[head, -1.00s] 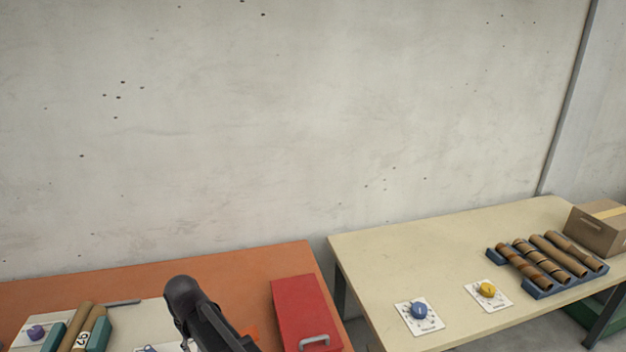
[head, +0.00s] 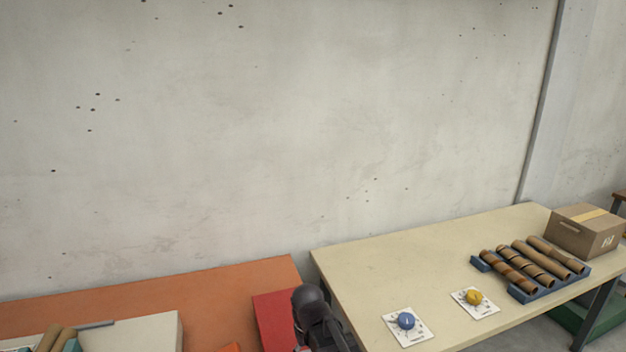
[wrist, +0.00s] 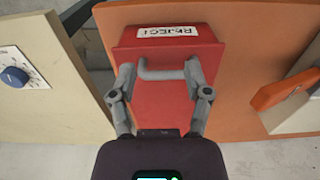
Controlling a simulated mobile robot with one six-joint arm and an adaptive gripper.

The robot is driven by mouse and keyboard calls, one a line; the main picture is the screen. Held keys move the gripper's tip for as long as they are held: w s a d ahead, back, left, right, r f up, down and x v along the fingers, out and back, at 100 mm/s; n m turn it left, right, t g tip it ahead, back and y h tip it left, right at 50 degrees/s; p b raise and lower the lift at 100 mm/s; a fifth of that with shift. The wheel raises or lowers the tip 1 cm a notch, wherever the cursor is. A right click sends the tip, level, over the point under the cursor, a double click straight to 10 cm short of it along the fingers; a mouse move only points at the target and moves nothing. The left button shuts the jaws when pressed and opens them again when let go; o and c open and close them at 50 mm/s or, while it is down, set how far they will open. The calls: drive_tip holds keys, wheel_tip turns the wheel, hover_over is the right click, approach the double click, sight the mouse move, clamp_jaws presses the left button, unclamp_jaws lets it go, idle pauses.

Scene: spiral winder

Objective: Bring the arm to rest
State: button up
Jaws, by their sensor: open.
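My gripper (wrist: 160,82) is open in the wrist view, its two fingers spread in front of the red box (wrist: 166,101) labelled REJECT. The box's grey handle (wrist: 162,74) shows between the fingertips; I cannot tell whether they touch it. In the head view my dark arm (head: 318,318) rises at the bottom edge and hides part of the red box (head: 272,312). The gripper itself is out of the head view.
The red box sits on an orange table (head: 215,285). A cream table (head: 400,255) to the right holds a blue knob (head: 406,320), a yellow knob (head: 474,297), a rack of brown tubes (head: 535,265) and a cardboard box (head: 587,230). A gap separates the tables.

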drive_tip(key=s+d+f+m+b, duration=0.1)
drive_tip(key=s+d+m, duration=0.1)
drive_tip(key=d, duration=0.7)
drive_tip(key=s+d+f+m+b, duration=0.1)
drive_tip(key=s+d, duration=0.1)
drive_tip(key=d, duration=0.7)
drive_tip(key=shift+s+f+m, duration=0.25)
drive_tip(key=shift+f+m, duration=0.15)
drive_tip(key=shift+d, duration=0.1)
